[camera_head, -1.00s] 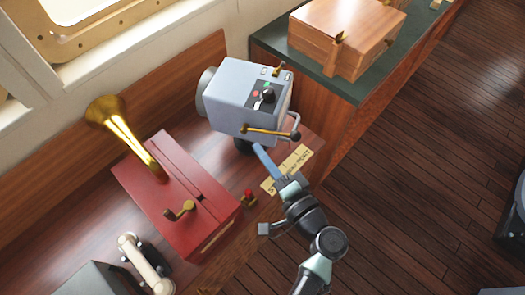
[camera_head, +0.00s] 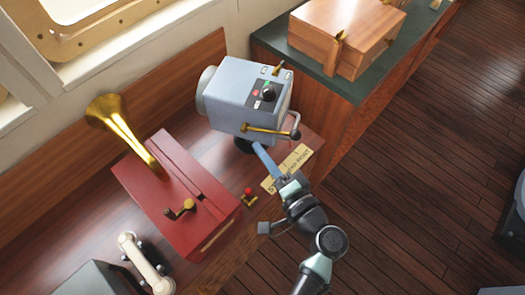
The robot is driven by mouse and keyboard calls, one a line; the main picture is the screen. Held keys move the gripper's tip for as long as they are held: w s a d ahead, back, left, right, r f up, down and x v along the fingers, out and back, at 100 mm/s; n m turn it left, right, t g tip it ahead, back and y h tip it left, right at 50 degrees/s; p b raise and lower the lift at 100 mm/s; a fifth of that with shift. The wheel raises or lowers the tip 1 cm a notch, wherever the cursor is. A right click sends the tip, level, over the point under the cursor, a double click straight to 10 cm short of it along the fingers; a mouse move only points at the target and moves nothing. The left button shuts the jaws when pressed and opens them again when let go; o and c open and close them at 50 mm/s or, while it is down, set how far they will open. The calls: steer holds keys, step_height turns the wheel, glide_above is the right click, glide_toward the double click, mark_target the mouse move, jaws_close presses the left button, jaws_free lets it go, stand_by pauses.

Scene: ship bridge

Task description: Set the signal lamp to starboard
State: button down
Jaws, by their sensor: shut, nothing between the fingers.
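The signal lamp (camera_head: 238,97) is a grey box on a dark pedestal, with its round lens end toward the window at left. Its rear panel has a black knob (camera_head: 268,94) between small red and green marks, and a brass lever sits on top. A brass handle (camera_head: 262,130) with a dark ball end runs along its lower side. A yellow label plate (camera_head: 293,162) with lettering lies on the desk below; my gripper hides part of it. My gripper (camera_head: 262,150) is shut and empty, its blue fingers just below the lamp's handle. I cannot tell whether they touch the lamp.
A red box with a brass horn (camera_head: 175,195) and crank stands left of my arm. A small red-tipped switch (camera_head: 249,196) sits between them. A white handset (camera_head: 143,262) is at lower left. A wooden box (camera_head: 345,35) rests on the green-topped cabinet (camera_head: 305,62) behind.

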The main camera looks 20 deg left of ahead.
stand_by(0.3)
steer(key=b+v, duration=0.3)
steer(key=v, duration=1)
steer(key=shift+w, duration=0.1)
